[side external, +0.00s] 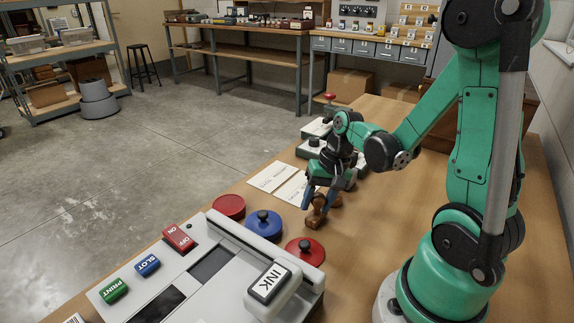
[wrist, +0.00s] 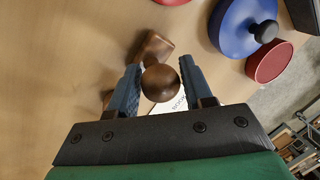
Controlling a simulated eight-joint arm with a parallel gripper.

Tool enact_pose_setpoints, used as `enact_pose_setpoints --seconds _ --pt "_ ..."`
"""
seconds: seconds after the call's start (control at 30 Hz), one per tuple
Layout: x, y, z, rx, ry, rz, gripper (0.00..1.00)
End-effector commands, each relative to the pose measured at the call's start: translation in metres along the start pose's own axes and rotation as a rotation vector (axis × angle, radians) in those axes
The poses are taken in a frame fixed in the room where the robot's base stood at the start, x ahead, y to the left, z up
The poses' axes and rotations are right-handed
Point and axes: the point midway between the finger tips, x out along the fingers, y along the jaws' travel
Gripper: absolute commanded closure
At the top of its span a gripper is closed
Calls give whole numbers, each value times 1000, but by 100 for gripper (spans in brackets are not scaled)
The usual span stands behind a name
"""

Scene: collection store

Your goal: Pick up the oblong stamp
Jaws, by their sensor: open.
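A dark brown wooden stamp with a round knob (wrist: 161,84) stands between my gripper's fingers (wrist: 159,70) in the wrist view. The fingers are open, one on each side of the knob. In the side view my gripper (side external: 320,197) points down at the brown wooden stamps (side external: 317,217) on the table. I cannot tell which piece is the oblong base, as the knob and fingers hide part of it.
A red lid (side external: 305,249), a blue lid (side external: 263,223) and another red lid (side external: 229,206) lie near the stamps. A pale machine with an INK block (side external: 270,283) stands in front. Printed cards (side external: 272,177) and dark-based items lie behind. The table (side external: 385,205) is clear to the right.

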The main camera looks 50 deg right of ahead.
Motion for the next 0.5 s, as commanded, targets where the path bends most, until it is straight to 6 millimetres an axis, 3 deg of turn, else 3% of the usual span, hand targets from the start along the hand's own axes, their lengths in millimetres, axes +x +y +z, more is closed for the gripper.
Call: enact_pose_setpoints --seconds 0.07,0.23,0.5 --pt "0 0 0 0 0 0 55" --pt "0 0 0 0 0 0 100" --pt "0 0 0 0 0 0 100"
